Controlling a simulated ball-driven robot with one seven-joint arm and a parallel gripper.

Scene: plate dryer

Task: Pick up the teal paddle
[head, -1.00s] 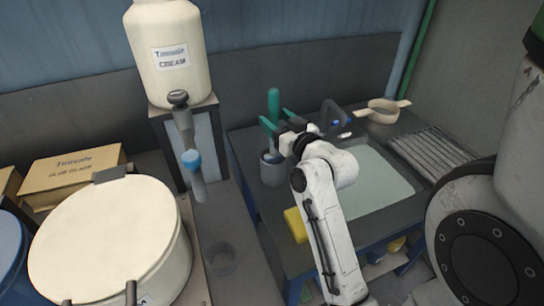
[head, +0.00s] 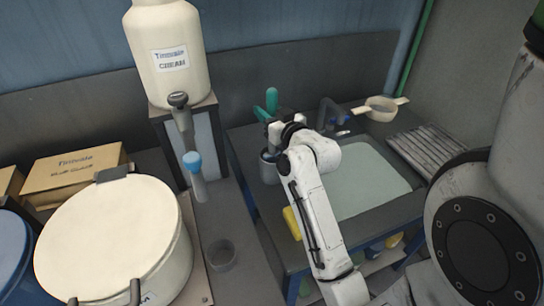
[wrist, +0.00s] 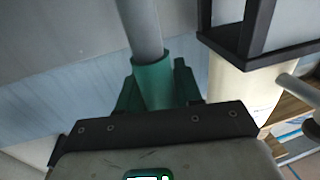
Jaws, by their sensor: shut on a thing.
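The teal paddle (head: 271,98) stands upright at the back left of the sink unit, its teal end showing above my gripper in the head view. In the wrist view its teal part (wrist: 153,84) and a grey shaft (wrist: 139,28) show. My gripper (head: 268,118) has teal fingers, one on each side of the paddle, and is shut on its teal part. The grey cup (head: 268,172) is just below my gripper, partly hidden by the arm. Whether the paddle's lower end is inside the cup is hidden.
The sink basin (head: 372,180) is right of my arm, with a dark tap (head: 328,112) behind it. A strainer (head: 381,108) sits at the back right. A yellow sponge (head: 292,222) lies near the left edge. A cream jug (head: 170,50) stands on a stand further left.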

